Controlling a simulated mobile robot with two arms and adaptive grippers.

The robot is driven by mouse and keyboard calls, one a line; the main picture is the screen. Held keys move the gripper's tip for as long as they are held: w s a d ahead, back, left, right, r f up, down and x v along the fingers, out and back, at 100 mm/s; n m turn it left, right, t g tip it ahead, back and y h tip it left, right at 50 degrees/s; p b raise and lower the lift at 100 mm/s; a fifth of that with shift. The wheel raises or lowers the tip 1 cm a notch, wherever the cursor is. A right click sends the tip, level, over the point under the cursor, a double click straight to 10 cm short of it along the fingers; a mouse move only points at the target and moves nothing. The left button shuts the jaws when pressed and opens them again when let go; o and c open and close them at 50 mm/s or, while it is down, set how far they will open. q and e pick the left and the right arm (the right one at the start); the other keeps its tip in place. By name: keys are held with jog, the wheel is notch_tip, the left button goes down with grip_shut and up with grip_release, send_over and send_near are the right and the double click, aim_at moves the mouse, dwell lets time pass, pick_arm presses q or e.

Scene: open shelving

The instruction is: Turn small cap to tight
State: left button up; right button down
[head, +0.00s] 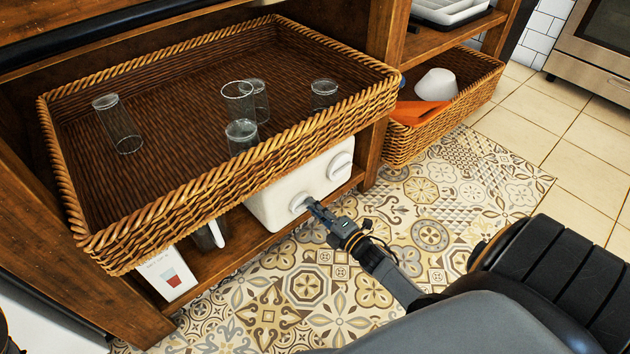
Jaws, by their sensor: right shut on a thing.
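A white container (266,205) stands on the low shelf under the large wicker basket. It has two round white caps on its front: a small cap (298,203) at the lower left and a larger cap (340,165) at the upper right. My right gripper (313,208) reaches in from the lower right and is shut on the small cap. The fingertips partly cover the cap, and I cannot tell how tight it sits. The basket hides the container's top. My left gripper is not in view.
The wicker basket (190,195) overhangs the container and holds several glasses. A white box (168,275) and a dark mug with a light handle (208,236) stand left of the container. Another basket (455,110) sits at right. The patterned floor in front is clear around my arm.

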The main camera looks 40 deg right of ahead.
jog(key=c, duration=1.4)
grip_release()
jog(key=shift+c, duration=0.2)
jog(key=s+d, duration=0.1)
jog(key=s, duration=1.1)
jog(key=shift+d, duration=0.15)
